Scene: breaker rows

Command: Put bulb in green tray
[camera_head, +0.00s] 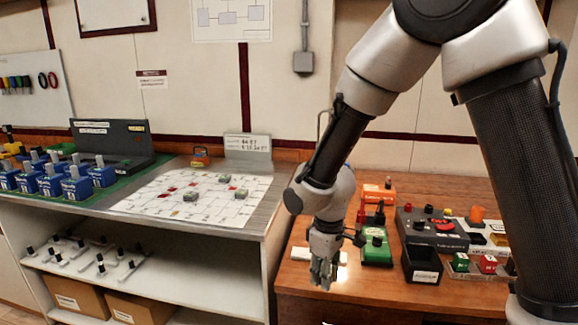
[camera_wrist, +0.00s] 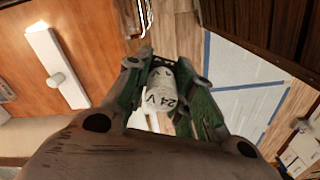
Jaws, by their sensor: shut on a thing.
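My gripper (camera_head: 323,272) is over the front left of the wooden table, above its near edge. In the wrist view its two greenish fingers are shut on a small white cylinder marked "24 V", which I take for the bulb (camera_wrist: 160,92). In the head view the bulb is too small and hidden by the fingers to make out. A green box-like item (camera_head: 376,252) with a dark knob stands on the table to the right of the gripper. I cannot tell whether it is the green tray.
A black labelled bin (camera_head: 422,270), a grey device (camera_head: 432,229) and an orange box (camera_head: 379,193) stand on the wooden table (camera_head: 355,285). A white strip (camera_wrist: 57,65) lies beside the gripper. A workbench (camera_head: 262,212) with a white diagram stands to the left.

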